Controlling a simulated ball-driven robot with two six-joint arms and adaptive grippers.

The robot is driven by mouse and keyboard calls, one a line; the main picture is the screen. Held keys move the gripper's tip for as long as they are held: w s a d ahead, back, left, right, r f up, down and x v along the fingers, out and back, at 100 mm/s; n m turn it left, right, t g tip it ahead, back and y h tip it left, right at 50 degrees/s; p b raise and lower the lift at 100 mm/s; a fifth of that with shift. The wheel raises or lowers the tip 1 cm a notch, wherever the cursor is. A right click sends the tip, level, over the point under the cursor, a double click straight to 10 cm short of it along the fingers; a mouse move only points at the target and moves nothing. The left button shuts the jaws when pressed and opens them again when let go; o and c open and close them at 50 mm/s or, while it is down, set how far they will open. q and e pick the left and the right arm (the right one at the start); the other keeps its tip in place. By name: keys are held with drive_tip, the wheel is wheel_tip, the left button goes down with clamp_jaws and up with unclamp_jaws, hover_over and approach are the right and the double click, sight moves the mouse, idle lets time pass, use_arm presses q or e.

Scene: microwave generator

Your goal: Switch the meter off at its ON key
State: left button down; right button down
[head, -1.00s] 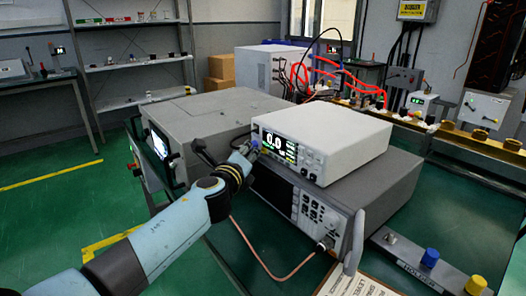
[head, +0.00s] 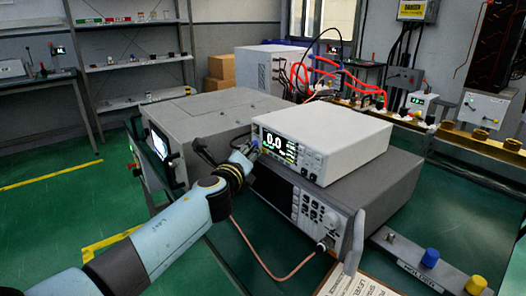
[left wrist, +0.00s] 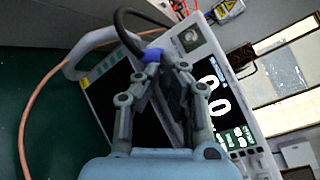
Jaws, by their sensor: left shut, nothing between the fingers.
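The meter (head: 335,135) is a white box with a lit front display (head: 276,146) reading 0.0. It rests on top of a larger grey instrument (head: 385,190). My left gripper (head: 252,148) is shut and empty, with its tips at the left end of the meter's front panel. In the left wrist view its fingers (left wrist: 162,68) converge near a blue plug (left wrist: 152,55) with a black cable, beside the meter's display (left wrist: 215,98). The ON key cannot be made out; the fingers cover part of the panel. Whether the tips touch the panel cannot be told.
A grey cabinet (head: 205,112) stands behind and left of the meter. A copper-coloured cable (head: 262,262) loops below the grey instrument's front. A grey handle (head: 357,240) sticks out at its right corner. A holder strip (head: 405,262) with coloured knobs lies at right.

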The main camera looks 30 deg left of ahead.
use_arm(q)
drive_tip(key=shift+w+d, duration=0.15)
drive_tip(key=shift+w, duration=0.1)
drive_tip(key=shift+w+d, duration=0.15)
drive_tip(key=shift+w, duration=0.2)
idle(0.6)
drive_tip(key=shift+s, duration=0.1)
drive_tip(key=shift+s+a, duration=0.3)
drive_tip(key=shift+s, duration=0.35)
drive_tip(key=s, duration=0.1)
drive_tip(key=s+a, duration=0.1)
drive_tip(key=s, duration=0.1)
drive_tip(key=s+a, duration=0.1)
drive_tip(key=shift+s, duration=0.3)
idle(0.9)
